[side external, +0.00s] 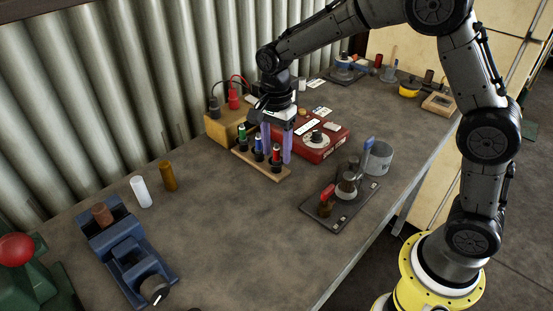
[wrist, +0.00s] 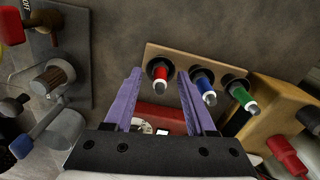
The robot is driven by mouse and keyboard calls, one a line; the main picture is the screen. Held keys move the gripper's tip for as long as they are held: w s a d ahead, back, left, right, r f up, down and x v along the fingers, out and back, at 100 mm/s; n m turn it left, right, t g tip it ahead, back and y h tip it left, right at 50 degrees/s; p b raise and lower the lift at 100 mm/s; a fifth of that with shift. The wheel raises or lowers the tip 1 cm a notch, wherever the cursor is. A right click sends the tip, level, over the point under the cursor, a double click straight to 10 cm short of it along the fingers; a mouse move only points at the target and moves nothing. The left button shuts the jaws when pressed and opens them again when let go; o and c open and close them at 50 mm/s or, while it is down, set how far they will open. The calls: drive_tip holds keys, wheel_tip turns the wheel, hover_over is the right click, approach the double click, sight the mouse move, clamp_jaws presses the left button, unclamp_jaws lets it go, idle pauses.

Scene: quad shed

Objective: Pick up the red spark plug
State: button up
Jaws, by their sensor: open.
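The red spark plug (side external: 276,155) stands upright at the near right end of a wooden rack (side external: 246,159). A blue one (side external: 258,150) and a green one (side external: 241,138) stand beside it in the same rack. My gripper (side external: 277,158) is open, with its two purple fingers pointing down over the red plug's end of the rack. In the wrist view, the red plug (wrist: 159,72) shows between the fingertips (wrist: 159,74), with a gap on each side. The blue plug (wrist: 203,84) is just outside the right finger.
A red box with a dial (side external: 320,146) stands right behind the rack. A yellow box (side external: 229,124) with terminals and cables is at its back left. The middle front bench is clear.

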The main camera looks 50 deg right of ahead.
clamp_jaws()
idle(0.6)
drive_tip(key=shift+r, duration=0.45)
wheel_tip(320, 180, up, 2)
drive_tip(key=shift+w+r, duration=0.1)
drive_tip(key=shift+r, duration=0.1)
drive_tip(key=s+d+r, duration=0.1)
drive_tip(key=s+r, duration=0.8)
drive_tip(key=s, duration=0.5)
drive_tip(key=shift+d+r, duration=0.3)
drive_tip(key=shift+d, duration=0.05)
